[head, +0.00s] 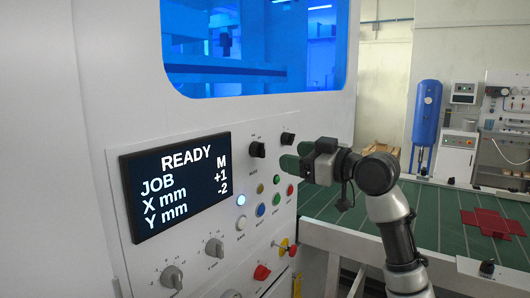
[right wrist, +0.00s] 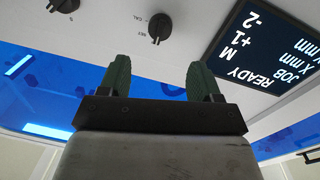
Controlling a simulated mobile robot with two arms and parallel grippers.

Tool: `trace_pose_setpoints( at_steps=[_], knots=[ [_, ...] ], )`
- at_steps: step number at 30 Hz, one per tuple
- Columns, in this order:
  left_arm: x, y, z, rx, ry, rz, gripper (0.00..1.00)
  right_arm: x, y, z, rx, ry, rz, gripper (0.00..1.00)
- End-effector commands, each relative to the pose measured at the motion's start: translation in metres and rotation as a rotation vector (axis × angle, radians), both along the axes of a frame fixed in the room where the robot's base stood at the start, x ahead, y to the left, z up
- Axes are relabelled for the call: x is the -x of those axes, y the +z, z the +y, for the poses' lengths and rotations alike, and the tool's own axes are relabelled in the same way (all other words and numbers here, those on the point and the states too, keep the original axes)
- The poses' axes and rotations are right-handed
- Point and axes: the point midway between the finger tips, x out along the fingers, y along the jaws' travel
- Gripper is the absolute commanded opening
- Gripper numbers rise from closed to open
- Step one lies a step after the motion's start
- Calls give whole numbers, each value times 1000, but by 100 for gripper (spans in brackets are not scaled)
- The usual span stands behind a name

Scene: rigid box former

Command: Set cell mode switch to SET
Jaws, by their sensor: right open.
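Two black rotary switches sit at the top of the white control panel: a left one (head: 257,150) and a right one (head: 287,138). Their labels are too small to tell which is the cell mode switch. My right gripper (head: 296,156) is open and empty, with green fingers, close to the panel by the right switch. In the right wrist view, the gripper (right wrist: 160,66) points at the panel upside down. The left switch (right wrist: 159,27) shows ahead of the fingers, apart from them, with "CAL" beside it. The right switch (right wrist: 62,5) is cut by the edge.
A display (head: 178,185) reads READY, JOB M, X +1, Y -2. Coloured buttons (head: 261,210), grey knobs (head: 172,277) and a red knob (head: 262,272) lie below. A blue window (head: 255,45) is above. A green table (head: 440,230) stands right.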

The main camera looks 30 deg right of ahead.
Motion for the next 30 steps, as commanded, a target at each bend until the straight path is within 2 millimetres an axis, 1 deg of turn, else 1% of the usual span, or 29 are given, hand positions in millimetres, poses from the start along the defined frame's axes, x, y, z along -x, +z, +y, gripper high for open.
trace_pose_setpoints(
  at_steps=[1,6,9,13,18,26,29,30],
  knots=[
    [0,6,0,0,0,0,51,-9,3,4,-3,2,0,64],
    [1,14,0,0,0,2,51,-42,3,14,-5,2,1,64],
    [1,18,0,-1,1,3,51,-58,2,20,-3,2,3,64],
    [1,21,0,-1,1,3,51,-75,1,25,-4,0,3,64],
    [2,22,1,-1,1,4,51,-84,-1,28,-2,0,3,64],
    [2,22,1,-1,1,4,51,-85,-1,28,-1,0,2,64],
    [2,22,1,-1,1,4,51,-85,-1,28,-1,0,2,50],
    [2,22,1,-2,1,4,51,-85,-1,28,-1,-1,3,44]
  ],
)
